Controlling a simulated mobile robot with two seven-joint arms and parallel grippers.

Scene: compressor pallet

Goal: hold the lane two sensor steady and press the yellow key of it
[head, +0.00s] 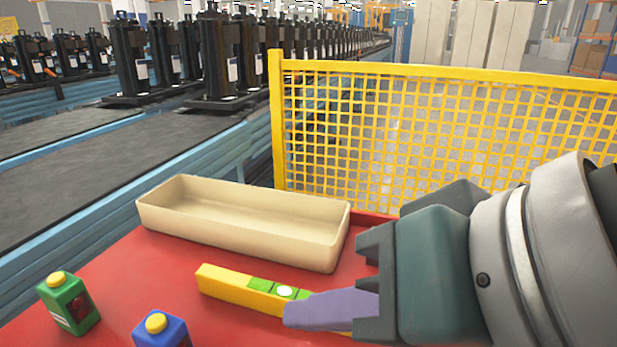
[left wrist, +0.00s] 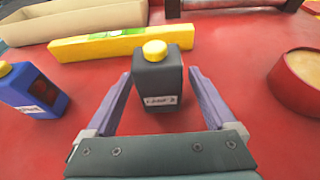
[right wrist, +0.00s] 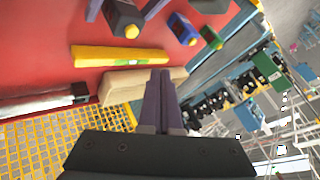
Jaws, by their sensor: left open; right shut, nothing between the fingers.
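The lane two sensor (left wrist: 158,92) is a dark grey upright box with a yellow key (left wrist: 154,50) on top and a white label low on its front. My left gripper (left wrist: 159,76) is open, with one purple finger on each side of the sensor; gaps show beside it. The sensor also shows in the right wrist view (right wrist: 121,15), with its yellow key (right wrist: 132,31); the head view does not show it. My right gripper (head: 286,316) is shut and empty, above the table near the yellow level. Its closed fingers show in the right wrist view (right wrist: 160,76).
A blue sensor (head: 160,334) and a green sensor (head: 68,306) stand on the red table (head: 120,262). A yellow level (head: 225,284) lies before a cream tray (head: 240,232). A round red container (left wrist: 296,88) stands right of the grey sensor. A yellow mesh fence (head: 440,130) rises behind.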

